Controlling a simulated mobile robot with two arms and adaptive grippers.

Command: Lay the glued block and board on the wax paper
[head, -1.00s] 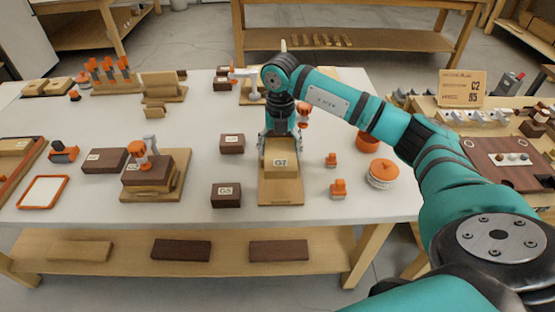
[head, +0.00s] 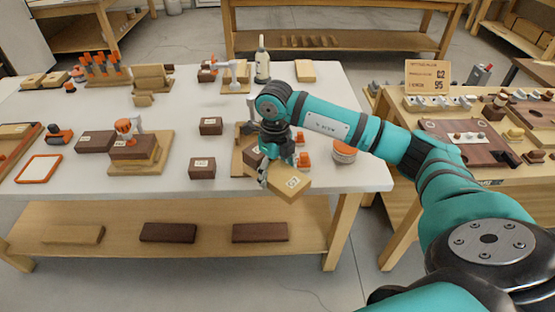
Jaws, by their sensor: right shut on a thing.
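My right gripper (head: 278,168) is shut on a light wooden piece labelled G7 (head: 290,184). The piece is tilted and turned, near the table's front edge. A dark block (head: 252,156) shows just left of the fingers; I cannot tell whether it is joined to the held piece. A light board (head: 237,160) shows partly behind the gripper on the table. A white sheet with an orange border (head: 40,169) lies at the table's left; I cannot tell whether it is the wax paper. My left gripper is not in view.
A clamped dark block (head: 133,148) on a board stands left of centre. Two dark labelled blocks (head: 202,168) (head: 210,126) lie left of the gripper. A round orange-topped container (head: 344,152) and small orange items (head: 301,160) stand to its right.

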